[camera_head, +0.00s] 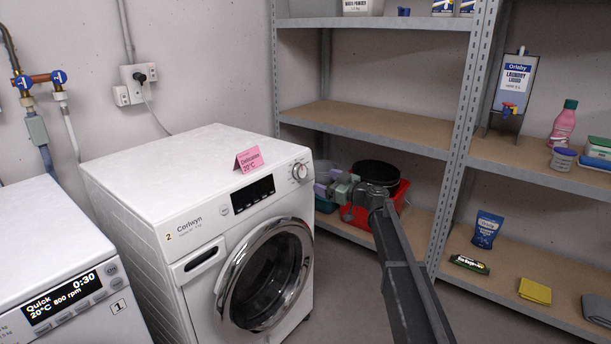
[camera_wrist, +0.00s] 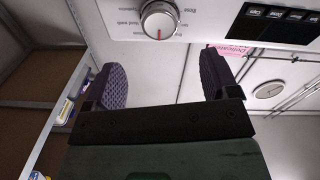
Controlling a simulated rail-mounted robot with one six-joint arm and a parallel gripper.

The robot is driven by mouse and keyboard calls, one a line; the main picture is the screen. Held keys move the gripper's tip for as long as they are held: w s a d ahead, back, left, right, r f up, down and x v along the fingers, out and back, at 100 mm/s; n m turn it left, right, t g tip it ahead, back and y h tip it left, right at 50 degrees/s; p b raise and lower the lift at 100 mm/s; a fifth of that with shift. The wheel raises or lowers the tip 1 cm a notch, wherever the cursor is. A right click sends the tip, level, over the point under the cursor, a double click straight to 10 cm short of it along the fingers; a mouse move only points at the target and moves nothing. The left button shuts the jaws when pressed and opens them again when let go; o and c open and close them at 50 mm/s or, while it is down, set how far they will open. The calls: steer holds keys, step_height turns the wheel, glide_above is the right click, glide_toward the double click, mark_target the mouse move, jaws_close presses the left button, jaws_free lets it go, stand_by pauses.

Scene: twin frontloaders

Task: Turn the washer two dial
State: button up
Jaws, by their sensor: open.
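Washer two (camera_head: 155,200) is a white front loader marked 2, with its round door shut. Its dial (camera_head: 299,171) is a silver knob at the right end of the front panel. In the wrist view the dial (camera_wrist: 159,20) is at the top, with a red mark at its lower edge in the picture. My gripper (camera_head: 324,187) is just right of and slightly below the dial in the head view. In the wrist view my gripper (camera_wrist: 164,78) is open and empty, its fingers apart and the dial beyond the gap. It appears clear of the dial.
A pink card (camera_head: 249,159) stands on washer two. Washer one (camera_head: 50,260) is at the left, its display lit. Shelves (camera_head: 365,125) stand behind and right, holding a red crate (camera_head: 352,216), a black round item and laundry goods. Open floor lies between washer and shelves.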

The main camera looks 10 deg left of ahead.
mark_target(303, 173)
steer(key=x, duration=0.9)
steer(key=shift+w+a, duration=0.15)
steer(key=shift+c, duration=0.5)
steer(key=c, duration=0.8)
steer(key=shift+c, duration=0.2)
steer(key=shift+m, duration=0.3)
